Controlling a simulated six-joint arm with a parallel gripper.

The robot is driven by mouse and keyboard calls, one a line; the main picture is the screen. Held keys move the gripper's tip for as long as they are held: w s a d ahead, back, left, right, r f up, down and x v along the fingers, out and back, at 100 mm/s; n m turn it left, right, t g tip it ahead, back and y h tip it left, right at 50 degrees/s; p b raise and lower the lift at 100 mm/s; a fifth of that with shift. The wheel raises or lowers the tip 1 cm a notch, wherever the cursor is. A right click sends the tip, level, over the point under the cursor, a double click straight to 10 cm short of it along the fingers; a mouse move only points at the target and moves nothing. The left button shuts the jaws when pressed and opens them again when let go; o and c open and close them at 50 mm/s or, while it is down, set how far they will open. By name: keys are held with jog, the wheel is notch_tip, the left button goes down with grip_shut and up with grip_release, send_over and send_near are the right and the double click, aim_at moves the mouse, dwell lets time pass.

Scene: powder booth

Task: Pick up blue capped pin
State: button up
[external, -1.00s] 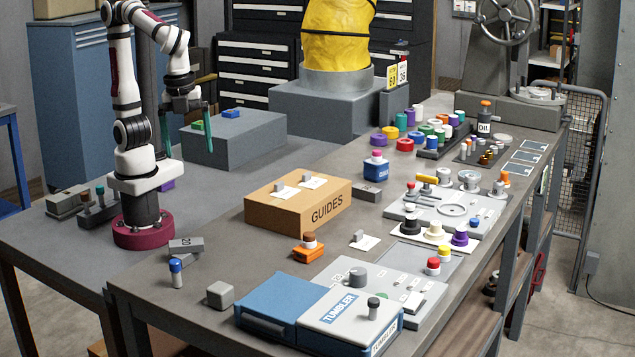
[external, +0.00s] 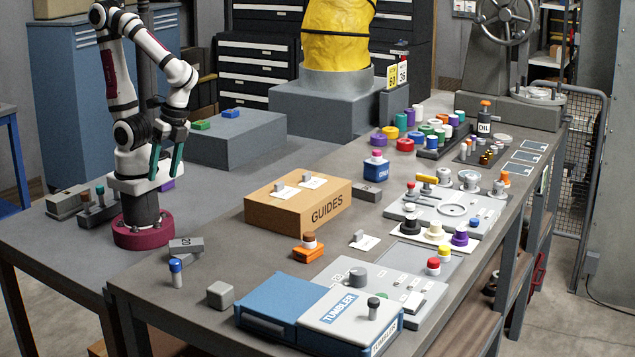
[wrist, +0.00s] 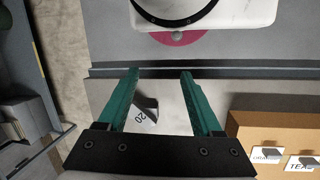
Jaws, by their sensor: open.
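The blue capped pin (external: 176,272) has a grey body and a blue cap. It stands upright near the front left of the work table in the external view. My gripper (external: 166,174) is open and empty, with teal fingers pointing down, high above and behind the pin, close to my arm's base. In the wrist view my open fingers (wrist: 159,74) show with nothing held between them. I do not see the pin in the wrist view.
A grey block marked 20 (external: 186,246) lies just behind the pin. A small grey block (external: 220,295) sits to its right. The GUIDES box (external: 290,212), an orange stand (external: 308,252) and the blue TUMBLER case (external: 268,302) are farther right. The table around the pin is mostly clear.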

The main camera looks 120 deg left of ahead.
aim_at(173, 268)
jog(key=w+d+f+n+t+h, duration=0.1)
jog(key=w+d+n+h, duration=0.1)
jog(key=n, duration=0.3)
jog(key=w+d+f+n+h, duration=0.1)
jog(key=w+d+n+h, duration=0.2)
jog(key=w+n+h, duration=0.1)
jog(key=w+d+f+n+t+h, duration=0.1)
jog(key=w+d+f+n+h, duration=0.1)
jog(key=n, duration=0.5)
jog(key=shift+w+d+n+t+h, duration=0.15)
jog(key=shift+w+d+h, duration=0.15)
jog(key=shift+w+h, duration=0.3)
jog(key=shift+w+d+n+t+h, duration=0.15)
jog(key=shift+w+d+h, duration=0.25)
jog(key=shift+h, duration=0.3)
jog(key=w+f+n+t, duration=0.1)
jog(key=w+n, duration=0.1)
jog(key=w+f+n+t, duration=0.1)
jog(key=n, duration=0.1)
jog(key=w+a+f+n+t, duration=0.1)
jog(key=w+n+t, duration=0.1)
jog(key=shift+w+a+n+h, duration=0.1)
jog(key=shift+w+n+h, duration=0.2)
jog(key=shift+n+h, duration=0.1)
jog(key=x, duration=1.5)
jog(key=shift+a, duration=0.1)
grip_shut()
